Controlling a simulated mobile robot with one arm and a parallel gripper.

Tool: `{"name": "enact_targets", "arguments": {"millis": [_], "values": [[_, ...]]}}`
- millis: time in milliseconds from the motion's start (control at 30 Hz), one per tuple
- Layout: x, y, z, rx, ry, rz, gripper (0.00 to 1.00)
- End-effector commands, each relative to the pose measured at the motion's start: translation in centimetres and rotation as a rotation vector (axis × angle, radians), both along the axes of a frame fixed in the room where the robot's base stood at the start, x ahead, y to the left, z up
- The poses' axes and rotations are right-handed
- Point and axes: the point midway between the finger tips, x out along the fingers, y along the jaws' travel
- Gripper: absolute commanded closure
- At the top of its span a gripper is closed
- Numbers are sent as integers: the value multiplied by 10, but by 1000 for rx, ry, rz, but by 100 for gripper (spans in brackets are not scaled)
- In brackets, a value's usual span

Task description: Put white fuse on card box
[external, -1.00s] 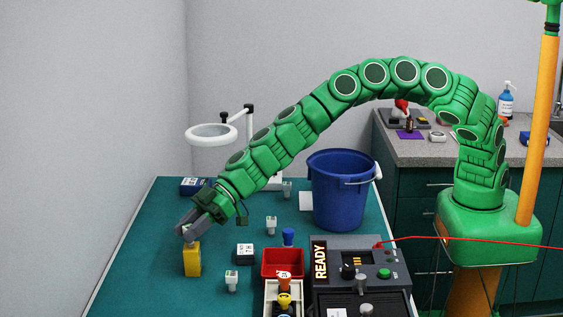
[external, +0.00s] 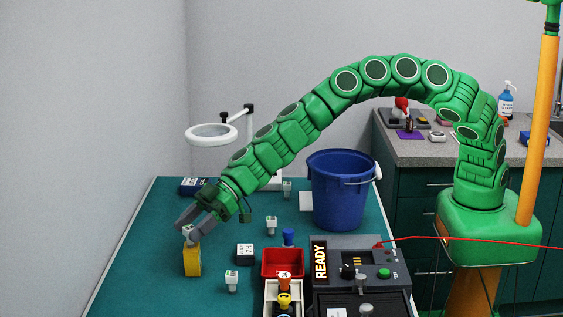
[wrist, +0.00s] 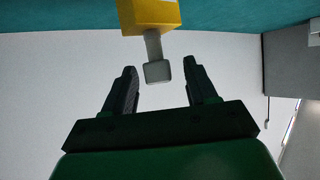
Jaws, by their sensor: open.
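A yellow box (external: 192,263) stands upright on the teal table, toward its left side. A white fuse (wrist: 157,71) with a grey stem stands on the box's top; its base meets the yellow box in the wrist view (wrist: 150,14). My gripper (wrist: 160,66) is open, with the fuse's head between its two fingertips and a gap on each side. In the external view my gripper (external: 185,227) is just above the yellow box and partly covers the fuse. Similar white pieces (external: 271,225) stand elsewhere on the table.
A blue bucket (external: 340,195), a red tray (external: 282,275) and a console reading READY (external: 352,262) stand to the right. A small black-and-white box (external: 245,253) lies nearer. A white ring (external: 212,134) on a stand rises behind my gripper. Table around the yellow box is clear.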

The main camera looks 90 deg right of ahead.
Motion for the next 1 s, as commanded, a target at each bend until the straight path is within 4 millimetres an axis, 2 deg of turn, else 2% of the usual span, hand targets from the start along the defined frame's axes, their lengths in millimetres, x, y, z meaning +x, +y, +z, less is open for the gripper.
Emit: {"name": "enact_targets", "arguments": {"millis": [1000], "values": [[-55,-51,41,3,-2,-1,43]]}}
